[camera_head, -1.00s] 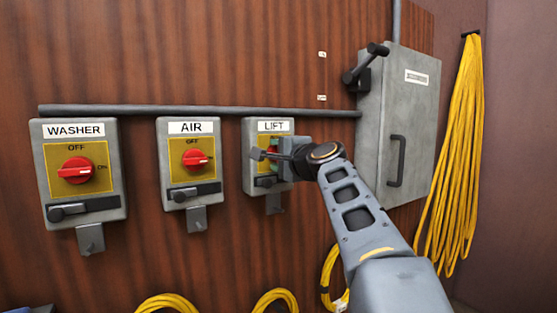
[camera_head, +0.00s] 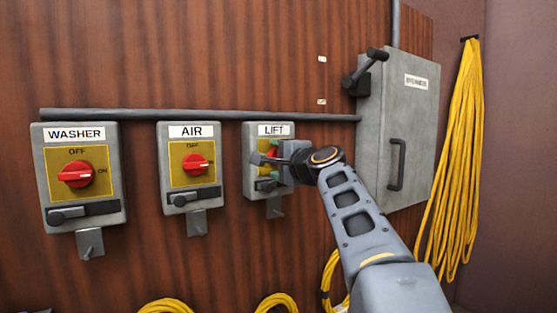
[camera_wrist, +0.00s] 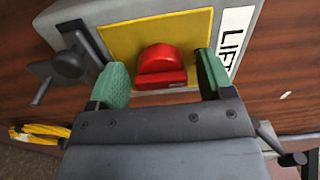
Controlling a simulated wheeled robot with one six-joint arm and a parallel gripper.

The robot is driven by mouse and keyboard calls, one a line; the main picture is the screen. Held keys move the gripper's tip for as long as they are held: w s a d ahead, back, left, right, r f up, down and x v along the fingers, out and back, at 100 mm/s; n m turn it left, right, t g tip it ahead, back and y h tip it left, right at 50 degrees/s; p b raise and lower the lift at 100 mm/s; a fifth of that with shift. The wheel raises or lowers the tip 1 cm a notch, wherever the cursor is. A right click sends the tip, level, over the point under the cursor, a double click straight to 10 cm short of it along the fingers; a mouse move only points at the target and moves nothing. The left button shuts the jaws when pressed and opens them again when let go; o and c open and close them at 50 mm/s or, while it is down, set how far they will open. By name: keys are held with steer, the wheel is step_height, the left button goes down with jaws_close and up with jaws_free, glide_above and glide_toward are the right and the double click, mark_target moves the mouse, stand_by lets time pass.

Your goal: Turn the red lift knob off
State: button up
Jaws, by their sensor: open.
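The red lift knob (camera_wrist: 160,62) sits on the yellow plate of the grey LIFT box (camera_head: 251,137). In the wrist view its grip bar runs left to right, with a small pale mark at the end toward the LIFT label (camera_wrist: 234,38). My gripper (camera_wrist: 163,79) is open, with one teal fingertip on each side of the knob. Gaps show between the knob and both fingertips. In the head view my gripper (camera_head: 269,164) is in front of the box and hides much of the knob and plate.
The AIR box (camera_head: 166,140) and WASHER box (camera_head: 40,150), each with a red knob, hang to the left. A grey cabinet (camera_head: 420,120) is on the right, beside a hung yellow cable (camera_head: 462,150). A lever (camera_wrist: 68,65) sticks out from the LIFT box.

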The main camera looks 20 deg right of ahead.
steer(key=s+d+b, duration=0.1)
steer(key=s+b, duration=0.1)
steer(key=s, duration=1.1)
steer(key=shift+s+d+b, duration=0.3)
steer(key=shift+s+b, duration=0.05)
steer(key=shift+b, duration=0.05)
